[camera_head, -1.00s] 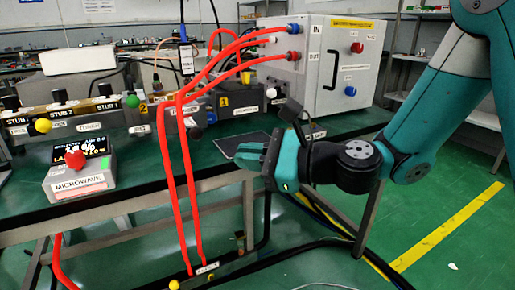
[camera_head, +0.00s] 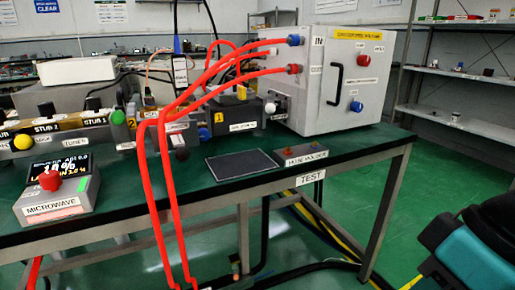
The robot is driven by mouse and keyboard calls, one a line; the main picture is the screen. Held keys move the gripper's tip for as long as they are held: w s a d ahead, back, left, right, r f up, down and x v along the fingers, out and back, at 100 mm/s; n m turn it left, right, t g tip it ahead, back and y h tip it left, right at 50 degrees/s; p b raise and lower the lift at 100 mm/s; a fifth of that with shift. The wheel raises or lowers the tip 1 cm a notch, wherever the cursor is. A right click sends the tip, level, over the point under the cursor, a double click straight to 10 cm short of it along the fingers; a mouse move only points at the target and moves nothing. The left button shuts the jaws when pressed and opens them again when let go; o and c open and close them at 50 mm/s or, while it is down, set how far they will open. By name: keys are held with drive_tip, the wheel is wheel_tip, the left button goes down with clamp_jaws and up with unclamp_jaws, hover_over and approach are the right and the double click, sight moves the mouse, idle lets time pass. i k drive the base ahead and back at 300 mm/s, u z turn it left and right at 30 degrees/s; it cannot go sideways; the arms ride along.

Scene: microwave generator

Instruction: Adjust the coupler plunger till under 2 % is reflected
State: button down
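Several ball knobs show along the waveguide line on the bench: a yellow ball (camera_head: 22,143), a green ball (camera_head: 118,117), a black ball (camera_head: 182,154) and a white ball (camera_head: 270,108). I cannot read which label names the coupler plunger. The display (camera_head: 62,168) on the grey microwave box (camera_head: 58,203) shows large digits that look like 10 %, with smaller blurred text below. A red button (camera_head: 50,180) stands in front of the display. Part of my arm, teal and black, shows at the lower right. My gripper's fingers are not in view.
Red hoses (camera_head: 158,175) run from the grey cabinet (camera_head: 345,85) across the bench front and down. A dark flat pad (camera_head: 242,165) and a hose holder (camera_head: 302,155) lie on the green bench (camera_head: 345,145). The floor at right is open before a shelf (camera_head: 455,108).

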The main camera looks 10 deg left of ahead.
sight(182, 153)
drive_tip(key=z, duration=1.45)
drive_tip(key=k, duration=1.05)
drive_tip(key=u, duration=1.4)
drive_tip(key=i, duration=0.5)
